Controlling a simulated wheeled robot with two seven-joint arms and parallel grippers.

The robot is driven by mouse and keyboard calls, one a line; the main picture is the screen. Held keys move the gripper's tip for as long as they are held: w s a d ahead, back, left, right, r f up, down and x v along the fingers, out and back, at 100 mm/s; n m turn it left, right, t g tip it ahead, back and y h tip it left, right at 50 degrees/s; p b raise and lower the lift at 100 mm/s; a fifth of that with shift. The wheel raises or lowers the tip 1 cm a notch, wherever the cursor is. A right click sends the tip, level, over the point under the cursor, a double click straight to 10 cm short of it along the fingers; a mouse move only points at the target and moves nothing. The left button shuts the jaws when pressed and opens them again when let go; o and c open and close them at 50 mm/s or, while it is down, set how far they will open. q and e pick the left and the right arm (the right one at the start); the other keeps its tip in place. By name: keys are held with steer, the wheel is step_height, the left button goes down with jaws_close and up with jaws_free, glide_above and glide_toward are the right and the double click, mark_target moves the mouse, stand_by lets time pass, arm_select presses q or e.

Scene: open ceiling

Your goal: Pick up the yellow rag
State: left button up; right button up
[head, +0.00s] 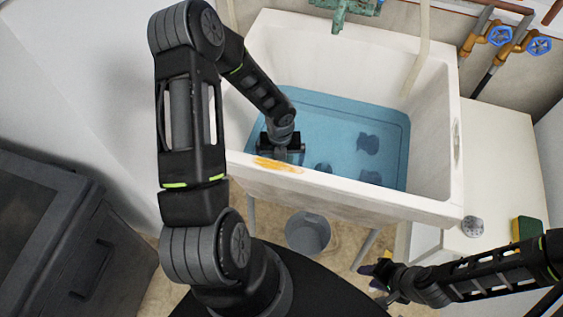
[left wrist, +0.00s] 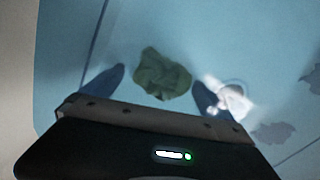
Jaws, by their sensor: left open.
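A crumpled cloth (left wrist: 162,74) lies under the blue water in the left wrist view. It looks olive through the water and seems to be the yellow rag. My left gripper (left wrist: 158,84) is open, with one finger on each side of the cloth; I cannot tell if it touches. In the head view my left gripper (head: 281,152) reaches down into the sink close to its near wall and hides the cloth. My right gripper (head: 385,276) is low at the right, away from the sink basin; its jaws are too small to judge.
The white sink (head: 340,194) holds blue water (head: 335,125) with several dark patches in it. A grey bucket (head: 308,232) stands below. A sponge (head: 526,229) lies on the white counter (head: 495,180). A dark cabinet (head: 60,230) stands left.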

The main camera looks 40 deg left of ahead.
arm_select(q)
steer(key=shift+c, duration=0.6)
steer(key=c, duration=1.3)
steer(key=shift+r, duration=0.15)
step_height(320, 180, up, 10)
steer(key=shift+f+p, duration=0.1)
steer(key=shift+p, duration=0.5)
